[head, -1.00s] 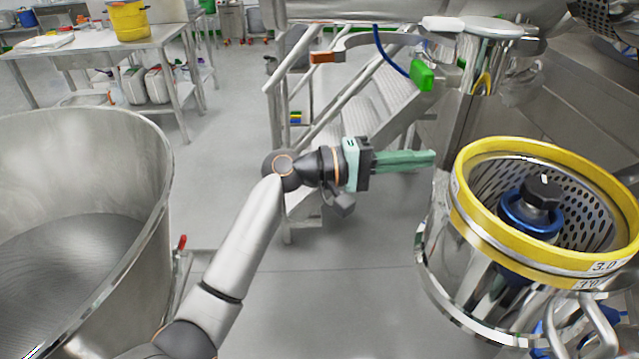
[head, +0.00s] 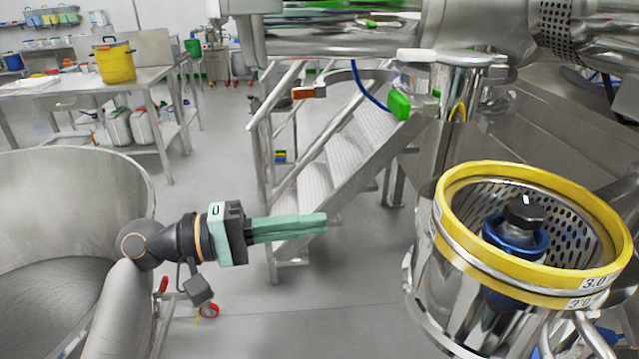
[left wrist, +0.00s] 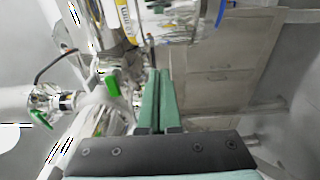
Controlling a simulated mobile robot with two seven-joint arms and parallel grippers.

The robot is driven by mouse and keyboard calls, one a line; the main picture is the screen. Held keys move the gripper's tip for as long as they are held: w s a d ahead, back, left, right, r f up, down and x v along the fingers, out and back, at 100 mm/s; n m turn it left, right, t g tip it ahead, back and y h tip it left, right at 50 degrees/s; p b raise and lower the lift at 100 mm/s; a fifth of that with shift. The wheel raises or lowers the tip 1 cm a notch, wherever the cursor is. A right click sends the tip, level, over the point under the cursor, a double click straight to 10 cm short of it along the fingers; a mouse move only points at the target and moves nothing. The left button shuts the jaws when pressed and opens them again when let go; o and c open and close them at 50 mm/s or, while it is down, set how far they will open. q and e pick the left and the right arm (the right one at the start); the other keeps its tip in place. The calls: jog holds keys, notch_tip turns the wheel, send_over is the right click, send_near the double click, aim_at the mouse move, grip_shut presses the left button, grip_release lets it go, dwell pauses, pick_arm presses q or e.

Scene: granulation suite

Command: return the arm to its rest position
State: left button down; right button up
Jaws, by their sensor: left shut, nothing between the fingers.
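My left gripper (head: 318,226) is in the middle of the head view, pointing right, with its green fingers together and nothing between them. It is in free air, left of the yellow-rimmed steel sieve drum and apart from it. My left arm comes up from the lower left, beside a large steel bowl. In the left wrist view the green fingers (left wrist: 157,80) lie side by side, closed. My right gripper is not in view.
The sieve drum (head: 458,240) stands at the right, with a perforated basket inside. The large steel bowl (head: 125,165) is at the left. Metal steps (head: 345,150) stand behind the gripper. A table (head: 140,72) with a yellow bucket (head: 115,65) is at the back left.

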pick_arm(q)
jog(key=a+f+n+t+y+p, duration=0.1)
jog(key=a+f+t+y, duration=0.15)
jog(key=f, duration=0.65)
jog(key=a+f+t+y, duration=0.1)
jog(key=f+y, duration=0.3)
jog(key=f, duration=0.5)
jog(key=a+f+n+t+y+p, duration=0.1)
jog(key=a+f+t+y, duration=0.15)
jog(key=f, duration=0.65)
jog(key=s+a+f+m+y, duration=0.2)
jog(key=s+f+m+y, duration=0.1)
jog(key=s+f, duration=0.4)
jog(key=s+a+f+m+g+y, duration=0.1)
jog(key=s+a+f+m+y, duration=0.2)
jog(key=s+f, duration=0.4)
jog(key=shift+s+m+g+p, duration=0.3)
jog(key=shift+s+m, duration=0.5)
jog(key=shift+s, duration=0.35)
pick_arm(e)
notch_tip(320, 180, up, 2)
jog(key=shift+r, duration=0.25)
pick_arm(q)
jog(key=shift+d, duration=0.1)
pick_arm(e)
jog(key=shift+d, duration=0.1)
